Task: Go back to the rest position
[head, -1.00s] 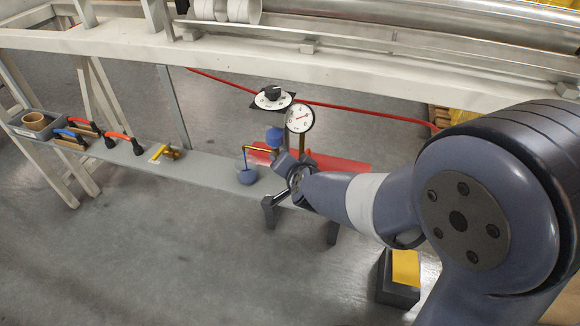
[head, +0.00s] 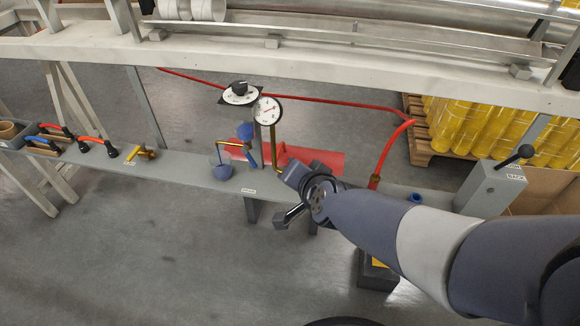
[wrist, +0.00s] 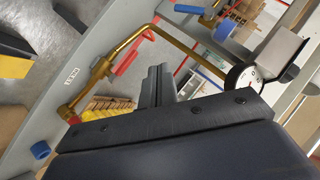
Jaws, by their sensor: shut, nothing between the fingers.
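My gripper (head: 283,220) hangs at the front edge of the narrow grey shelf in the head view, with nothing held. In the wrist view its two fingers (wrist: 157,85) are together. A bent brass pipe (wrist: 117,55) lies beyond the fingers in the wrist view. My wrist hides part of the shelf and a red sheet (head: 312,158).
The grey shelf (head: 190,170) carries a brass valve (head: 142,152) and red- and blue-handled tools at left. A grey lever box (head: 492,188) stands at right, near a red hose (head: 390,150). A white beam (head: 330,62) runs above. The floor in front is open at left.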

